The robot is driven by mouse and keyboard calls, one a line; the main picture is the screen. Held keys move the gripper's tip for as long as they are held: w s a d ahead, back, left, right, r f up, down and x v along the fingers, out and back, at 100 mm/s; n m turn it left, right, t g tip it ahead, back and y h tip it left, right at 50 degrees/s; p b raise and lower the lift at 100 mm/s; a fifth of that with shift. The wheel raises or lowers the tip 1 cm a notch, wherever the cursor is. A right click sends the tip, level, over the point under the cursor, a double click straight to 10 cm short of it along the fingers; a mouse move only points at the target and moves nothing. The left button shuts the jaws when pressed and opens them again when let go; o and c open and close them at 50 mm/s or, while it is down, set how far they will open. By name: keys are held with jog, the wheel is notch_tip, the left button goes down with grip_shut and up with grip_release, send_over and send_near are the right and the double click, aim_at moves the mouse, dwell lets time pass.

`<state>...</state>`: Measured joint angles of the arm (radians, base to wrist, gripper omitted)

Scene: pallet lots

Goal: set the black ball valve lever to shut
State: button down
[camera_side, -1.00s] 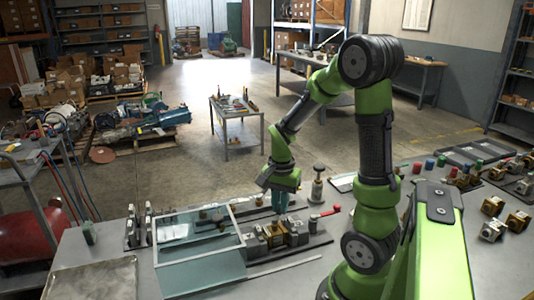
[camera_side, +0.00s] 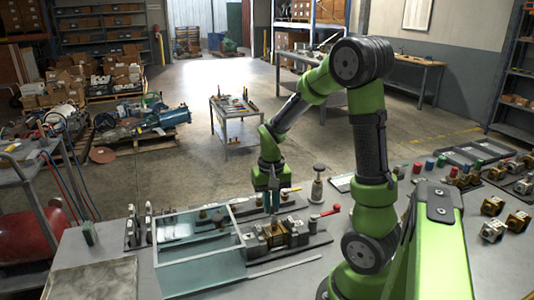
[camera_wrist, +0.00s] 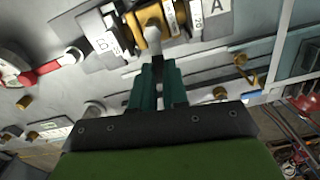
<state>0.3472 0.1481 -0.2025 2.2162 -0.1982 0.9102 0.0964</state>
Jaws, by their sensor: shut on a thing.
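The black ball valve lever (camera_wrist: 158,68) shows in the wrist view as a short dark strip between my fingers, running from a pale stem on a brass valve body (camera_wrist: 152,20). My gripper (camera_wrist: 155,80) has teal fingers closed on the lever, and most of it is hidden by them. In the side view my gripper (camera_side: 270,208) points down just behind the row of brass and grey valve blocks (camera_side: 272,233) on the dark base plate. The lever itself is too small to make out there.
A red-handled valve (camera_side: 326,213) stands right of the valve row and shows at left in the wrist view (camera_wrist: 40,58). A clear-walled tray (camera_side: 200,265) lies close on the left. A dark-knobbed post (camera_side: 318,183) stands behind right.

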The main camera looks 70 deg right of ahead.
jog(key=shift+w+a+n, duration=0.2)
jog(key=shift+w+n, duration=0.1)
jog(key=shift+n, duration=0.4)
jog(key=c, duration=1.1)
grip_release()
jog(key=shift+r, duration=0.1)
notch_tip(320, 180, up, 17)
jog(key=shift+f, duration=0.15)
